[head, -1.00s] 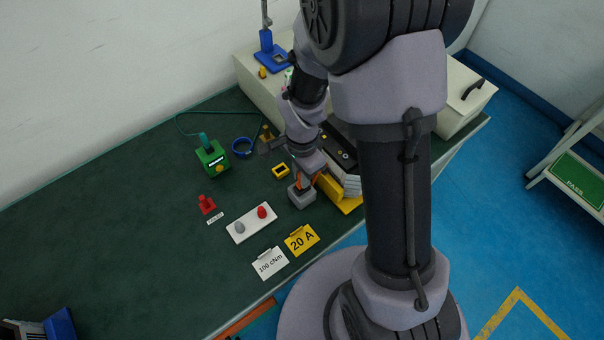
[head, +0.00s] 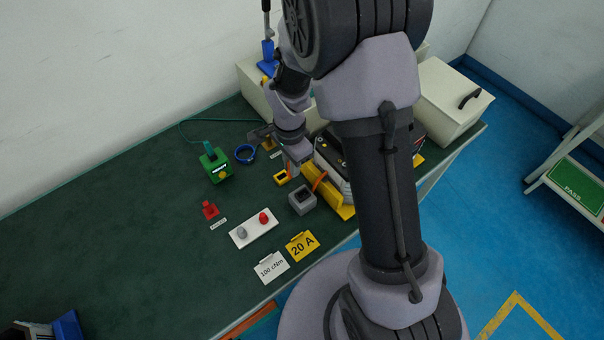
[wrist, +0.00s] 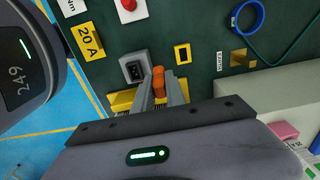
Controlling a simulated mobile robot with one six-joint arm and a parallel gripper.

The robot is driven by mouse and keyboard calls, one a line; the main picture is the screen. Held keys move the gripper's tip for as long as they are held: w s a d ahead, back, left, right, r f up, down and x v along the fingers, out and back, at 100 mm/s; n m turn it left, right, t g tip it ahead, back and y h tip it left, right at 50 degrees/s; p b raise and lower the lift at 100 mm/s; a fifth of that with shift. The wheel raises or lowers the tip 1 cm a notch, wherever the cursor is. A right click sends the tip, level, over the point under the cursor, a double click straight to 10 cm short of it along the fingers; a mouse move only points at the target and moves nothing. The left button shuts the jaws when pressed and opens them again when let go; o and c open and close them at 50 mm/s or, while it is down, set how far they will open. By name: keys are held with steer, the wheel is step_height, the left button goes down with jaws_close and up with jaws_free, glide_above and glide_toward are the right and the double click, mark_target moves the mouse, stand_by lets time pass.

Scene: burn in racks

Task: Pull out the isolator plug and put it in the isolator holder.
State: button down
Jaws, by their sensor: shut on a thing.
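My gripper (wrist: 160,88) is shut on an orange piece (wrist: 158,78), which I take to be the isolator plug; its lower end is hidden. In the head view my gripper (head: 293,170) is above the table, between the grey box and the small yellow frame, and the piece in it is hard to make out. The grey box (head: 302,203) has a dark socket face, seen uncovered in the wrist view (wrist: 134,70). The small yellow frame with a dark middle (head: 281,177), perhaps the isolator holder, lies flat near my fingers and also shows in the wrist view (wrist: 182,54).
A yellow-edged unit (head: 336,202) stands right of the grey box, partly behind my arm. A white plate (head: 254,229) with red and grey knobs, a yellow 20 A card (head: 301,246), a green box (head: 216,164) and a blue ring (head: 245,154) stand around.

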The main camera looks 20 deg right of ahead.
steer(key=w, duration=0.1)
steer(key=w+a, duration=0.1)
steer(key=w, duration=0.1)
steer(key=w+a, duration=0.1)
steer(key=w, duration=0.1)
steer(key=shift+f+p, duration=0.15)
steer(key=shift+p, duration=0.25)
steer(key=shift+w, duration=0.1)
step_height(320, 180, down, 6)
steer(key=b, duration=0.5)
steer(key=shift+f+b, duration=1.15)
steer(key=shift+b, duration=0.65)
stand_by(2.3)
steer(key=c, duration=1.3)
jaws_free()
step_height(320, 180, up, 18)
steer(key=p, duration=0.5)
steer(key=shift+f+p, duration=0.2)
steer(key=shift+p, duration=0.2)
